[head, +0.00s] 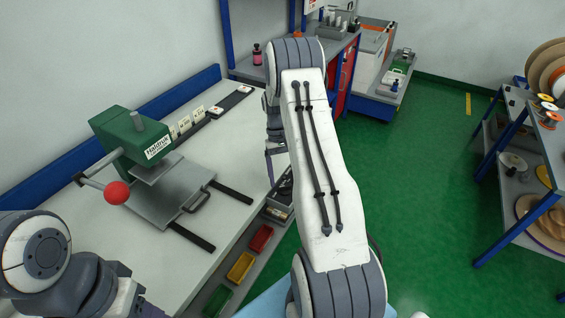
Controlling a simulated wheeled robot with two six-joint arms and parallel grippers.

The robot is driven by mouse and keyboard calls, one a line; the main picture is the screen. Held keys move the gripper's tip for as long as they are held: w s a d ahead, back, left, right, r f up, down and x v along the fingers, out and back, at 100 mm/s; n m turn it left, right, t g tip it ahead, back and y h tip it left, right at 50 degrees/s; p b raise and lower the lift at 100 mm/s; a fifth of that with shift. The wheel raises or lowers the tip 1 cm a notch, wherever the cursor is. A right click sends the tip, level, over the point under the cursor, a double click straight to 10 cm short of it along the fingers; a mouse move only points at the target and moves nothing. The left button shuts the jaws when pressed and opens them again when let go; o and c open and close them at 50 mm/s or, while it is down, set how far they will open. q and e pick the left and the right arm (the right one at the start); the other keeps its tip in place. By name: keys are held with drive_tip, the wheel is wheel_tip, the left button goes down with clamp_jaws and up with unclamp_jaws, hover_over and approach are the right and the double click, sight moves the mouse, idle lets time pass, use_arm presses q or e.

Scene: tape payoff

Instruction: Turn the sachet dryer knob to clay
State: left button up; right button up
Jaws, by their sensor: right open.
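I cannot make out a sachet dryer or its knob in the head view. My right arm rises through the middle of the picture and hides part of the bench behind it. My right gripper (277,170) is small and dark, partly hidden behind that arm, at the bench's right edge. It is open, and I see nothing held in it. My left arm shows at the lower left, but its gripper is not in view.
A green press (130,140) with a red ball handle (116,193) stands on the white bench (225,150). Small white cards (186,125) stand behind it. Red (261,238), yellow (240,266) and green bins sit below the bench edge. A rack (540,150) stands right; green floor is clear between.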

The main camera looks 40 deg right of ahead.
drive_tip(key=b+v, duration=0.1)
drive_tip(key=v, duration=0.7)
drive_tip(key=shift+w+r, duration=0.3)
drive_tip(key=shift+r, duration=0.05)
drive_tip(key=shift+d, duration=0.1)
drive_tip(key=s+a+r+n+t+h, duration=0.1)
drive_tip(key=a+r+n, duration=0.15)
drive_tip(key=a, duration=0.55)
drive_tip(key=s+a+r+n, duration=0.1)
drive_tip(key=s+a+r, duration=0.15)
drive_tip(key=a, duration=0.55)
drive_tip(key=a+r+n+t+h, duration=0.1)
drive_tip(key=a+r+n, duration=0.15)
drive_tip(key=a, duration=0.55)
drive_tip(key=s+a+n+t, duration=0.1)
drive_tip(key=s+a+n, duration=0.2)
drive_tip(key=s, duration=0.8)
drive_tip(key=s+a+r+n+t+y, duration=0.1)
drive_tip(key=s+a+n, duration=0.1)
drive_tip(key=s+a, duration=0.6)
drive_tip(key=s, duration=0.3)
drive_tip(key=shift+s+a+n, duration=0.2)
drive_tip(key=shift+a+n, duration=0.05)
drive_tip(key=shift+n, duration=0.15)
